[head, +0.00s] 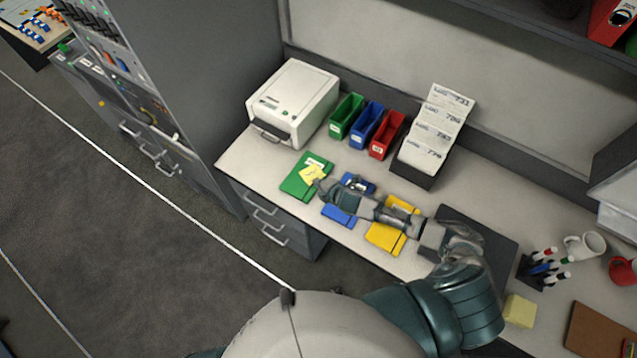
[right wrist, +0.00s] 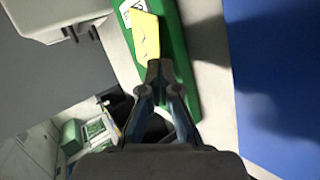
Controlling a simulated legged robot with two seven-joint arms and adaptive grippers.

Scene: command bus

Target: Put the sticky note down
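The yellow sticky note (head: 312,173) is over the green folder (head: 299,187) on the desk; it also shows in the right wrist view (right wrist: 146,38). My right gripper (head: 320,187) is at the note's near edge. In the right wrist view its fingertips (right wrist: 160,68) come together on the end of the note, low over the green folder (right wrist: 180,60). I cannot tell whether the note touches the folder. My left gripper is not in view.
A blue folder (head: 339,215) and a yellow folder (head: 386,239) lie to the right, partly under my right arm. A printer (head: 293,100), green, blue and red bins (head: 387,134), and a card rack (head: 433,130) stand behind. Pens and a white mug (head: 585,245) are far right.

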